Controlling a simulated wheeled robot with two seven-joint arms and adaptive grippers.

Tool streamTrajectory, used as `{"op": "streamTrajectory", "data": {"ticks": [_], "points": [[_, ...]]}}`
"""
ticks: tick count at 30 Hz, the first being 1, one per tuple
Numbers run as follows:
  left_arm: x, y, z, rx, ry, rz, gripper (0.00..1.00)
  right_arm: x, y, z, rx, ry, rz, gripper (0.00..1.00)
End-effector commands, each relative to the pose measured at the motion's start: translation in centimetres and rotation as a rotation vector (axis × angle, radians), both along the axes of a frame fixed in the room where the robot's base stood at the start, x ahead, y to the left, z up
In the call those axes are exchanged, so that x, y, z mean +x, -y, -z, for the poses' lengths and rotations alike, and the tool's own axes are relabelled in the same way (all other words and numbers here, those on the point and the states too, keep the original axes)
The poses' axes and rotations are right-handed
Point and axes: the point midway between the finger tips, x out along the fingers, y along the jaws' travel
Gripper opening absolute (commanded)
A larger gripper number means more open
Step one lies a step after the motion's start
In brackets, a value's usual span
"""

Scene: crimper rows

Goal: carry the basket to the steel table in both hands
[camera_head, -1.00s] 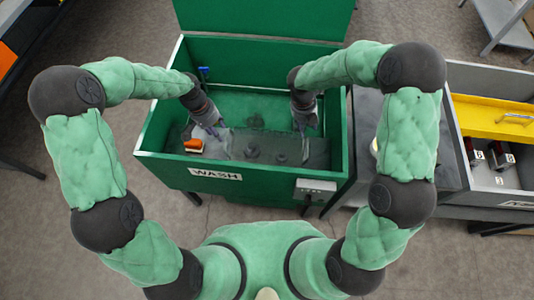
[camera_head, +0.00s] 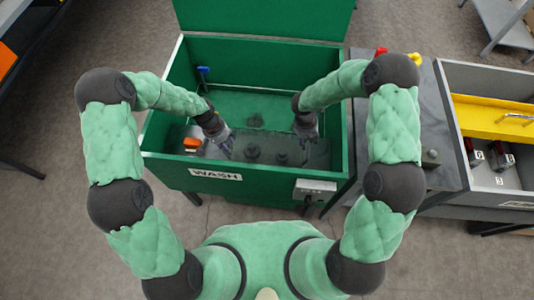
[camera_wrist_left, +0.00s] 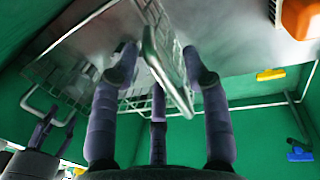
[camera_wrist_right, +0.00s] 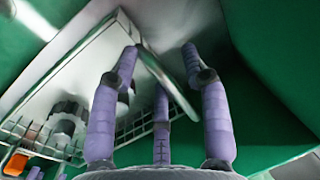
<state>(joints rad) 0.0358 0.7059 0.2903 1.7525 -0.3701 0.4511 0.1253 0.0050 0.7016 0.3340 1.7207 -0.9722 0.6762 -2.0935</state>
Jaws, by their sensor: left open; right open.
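The wire basket is inside the green wash tub (camera_head: 160,143) and barely shows in the head view. In the left wrist view its wire mesh (camera_wrist_left: 165,25) and metal handle (camera_wrist_left: 165,65) show; the handle lies between the spread fingers. My left gripper (camera_head: 226,150) is open at the basket's left end. My right gripper (camera_head: 306,140) is open at the right end; in its wrist view the handle bar (camera_wrist_right: 165,75) passes between the fingers. Whether any finger touches the handles is unclear. A grey table top (camera_head: 440,125) stands right of the tub; I cannot tell if it is the steel table.
An orange block (camera_head: 192,143) sits at the tub's left. A blue item (camera_head: 204,70) is at its back wall. Dark round parts (camera_head: 252,153) lie between my grippers. A grey bin with a yellow panel (camera_head: 490,116) stands far right. The tub walls surround both grippers.

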Motion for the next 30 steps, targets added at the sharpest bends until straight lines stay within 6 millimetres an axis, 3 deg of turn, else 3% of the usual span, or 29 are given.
{"op": "streamTrajectory", "data": {"ticks": [11, 16, 30], "points": [[0.03, 0.08, 0.36, 0.000, 0.001, -0.001, 0.47, 0.01, 0.07, 0.36, 0.000, 0.001, 0.000, 0.47], [0.02, 0.09, 0.35, 0.000, 0.001, 0.000, 0.02, 0.02, 0.06, 0.35, 0.000, 0.001, 0.000, 0.01], [0.12, 0.06, 0.17, 0.000, 0.003, -0.002, 0.00, 0.12, 0.10, 0.16, -0.001, 0.003, 0.000, 0.00]]}}
